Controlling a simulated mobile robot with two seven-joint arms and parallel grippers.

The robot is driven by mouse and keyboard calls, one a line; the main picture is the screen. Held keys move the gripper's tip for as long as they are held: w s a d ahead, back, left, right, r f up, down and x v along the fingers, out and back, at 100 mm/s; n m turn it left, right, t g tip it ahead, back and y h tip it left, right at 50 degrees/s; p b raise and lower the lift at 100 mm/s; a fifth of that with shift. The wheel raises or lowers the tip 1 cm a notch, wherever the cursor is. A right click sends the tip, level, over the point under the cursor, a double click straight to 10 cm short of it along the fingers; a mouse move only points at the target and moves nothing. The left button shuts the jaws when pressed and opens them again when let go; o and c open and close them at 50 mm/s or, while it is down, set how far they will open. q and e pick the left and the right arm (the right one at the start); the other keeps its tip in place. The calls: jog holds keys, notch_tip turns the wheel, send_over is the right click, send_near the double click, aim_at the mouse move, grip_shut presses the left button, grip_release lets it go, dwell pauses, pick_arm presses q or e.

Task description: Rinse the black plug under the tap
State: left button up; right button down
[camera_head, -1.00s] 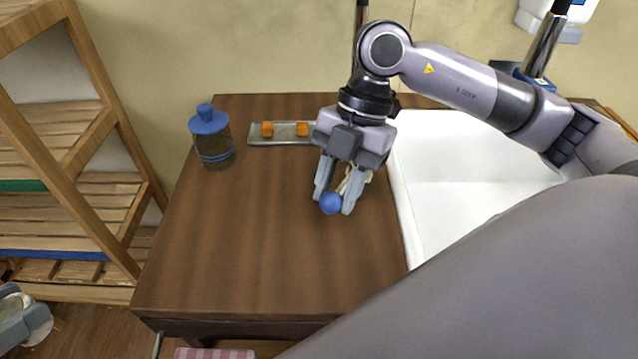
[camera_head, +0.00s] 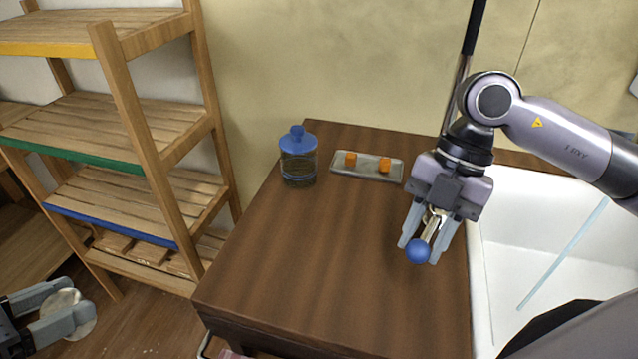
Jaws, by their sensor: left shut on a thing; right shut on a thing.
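I cannot make out a black plug or the tap's spout. A straight pale blue streak (camera_head: 562,255), perhaps water, crosses the white sink (camera_head: 483,275) at the right. My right gripper (camera_head: 424,248) is shut on a pale, slim thing with a blue ball end (camera_head: 418,252), above the wooden counter just left of the sink. The fingers hide part of this thing. My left gripper (camera_head: 76,314) is at the lower left, away from the counter, shut on a round greyish-brown disc (camera_head: 62,306). The disc is partly hidden by the fingers.
A blue-lidded jar (camera_head: 298,160) and a metal tray (camera_head: 340,174) with orange cubes (camera_head: 384,165) stand at the counter's back. The counter (camera_head: 320,270) is clear in front. A wooden shelf rack (camera_head: 150,120) stands at the left.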

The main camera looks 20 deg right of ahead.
jog(key=c, duration=1.1)
grip_release()
jog(key=shift+r, duration=0.1)
jog(key=v, duration=1.2)
jog(key=shift+a, duration=0.15)
